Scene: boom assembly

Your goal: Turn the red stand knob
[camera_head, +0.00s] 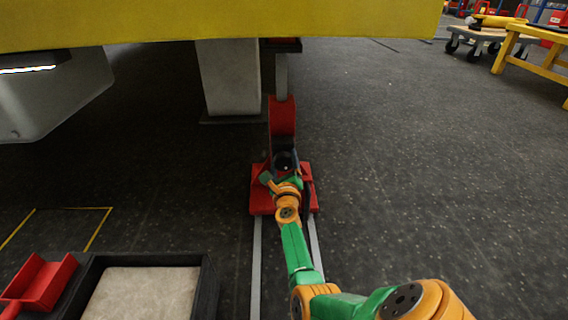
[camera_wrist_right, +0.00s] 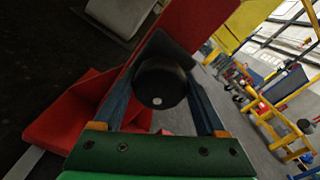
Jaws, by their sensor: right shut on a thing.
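The red stand (camera_head: 283,116) rises from a red base on the floor in the head view. It also shows in the right wrist view (camera_wrist_right: 186,28), tilted across the picture. My right gripper (camera_head: 285,165) reaches the front of the stand at knob height. In the wrist view its two blue fingers (camera_wrist_right: 160,88) lie on either side of the knob and are shut on it. My left gripper is not in view.
A yellow beam (camera_head: 220,22) spans the top of the head view above the stand. Two pale rails (camera_head: 257,255) run along the floor to the stand. A black-edged tray (camera_head: 210,285) and a red bracket (camera_head: 40,284) lie at lower left. Open floor is on the right.

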